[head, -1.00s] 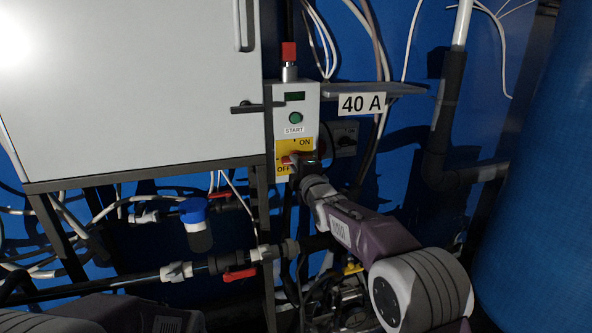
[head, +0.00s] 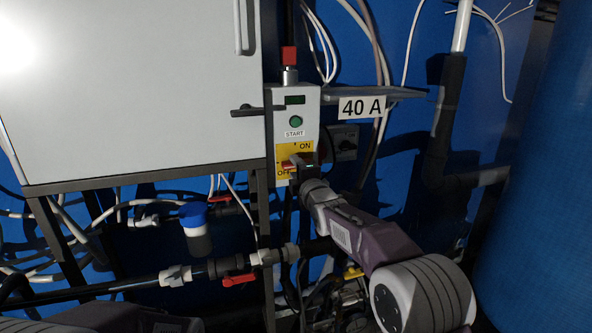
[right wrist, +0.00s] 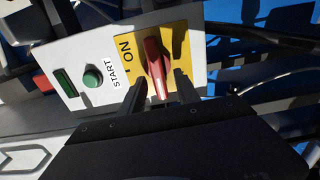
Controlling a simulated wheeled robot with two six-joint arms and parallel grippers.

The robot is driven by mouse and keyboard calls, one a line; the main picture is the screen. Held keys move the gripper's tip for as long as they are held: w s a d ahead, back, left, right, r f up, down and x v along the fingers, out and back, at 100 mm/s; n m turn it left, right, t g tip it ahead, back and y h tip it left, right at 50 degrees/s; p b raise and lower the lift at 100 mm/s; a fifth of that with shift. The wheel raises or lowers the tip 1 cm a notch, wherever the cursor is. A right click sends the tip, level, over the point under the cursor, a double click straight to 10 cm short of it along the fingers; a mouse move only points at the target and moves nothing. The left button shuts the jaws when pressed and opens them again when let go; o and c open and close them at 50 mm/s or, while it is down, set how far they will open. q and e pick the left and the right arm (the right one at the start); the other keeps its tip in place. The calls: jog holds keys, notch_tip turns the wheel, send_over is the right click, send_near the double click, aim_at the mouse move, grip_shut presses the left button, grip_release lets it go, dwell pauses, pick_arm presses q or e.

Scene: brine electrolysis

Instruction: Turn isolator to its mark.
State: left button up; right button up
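The isolator's red handle (right wrist: 155,68) sits on a yellow plate (right wrist: 182,50) marked ON and OFF. It also shows in the head view (head: 289,165). The handle lies across the plate, its pale-lined end toward the OFF side; the ON mark is at the plate's top. My right gripper (right wrist: 159,82) reaches the handle from the front, one finger on each side of it. A narrow gap shows between each finger and the handle. In the head view my right gripper (head: 301,164) partly covers the plate. My left gripper is out of view.
Above the plate are a green START button (head: 296,121), a dark display and a red-topped fitting (head: 289,58). A black lever (head: 254,108) sticks out left beside the grey cabinet (head: 130,90). A "40 A" label (head: 362,106) hangs right. Pipes and red-handled valves (head: 239,278) lie below.

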jog(key=b+v, duration=0.1)
jog(key=v, duration=0.8)
jog(key=shift+b, duration=0.3)
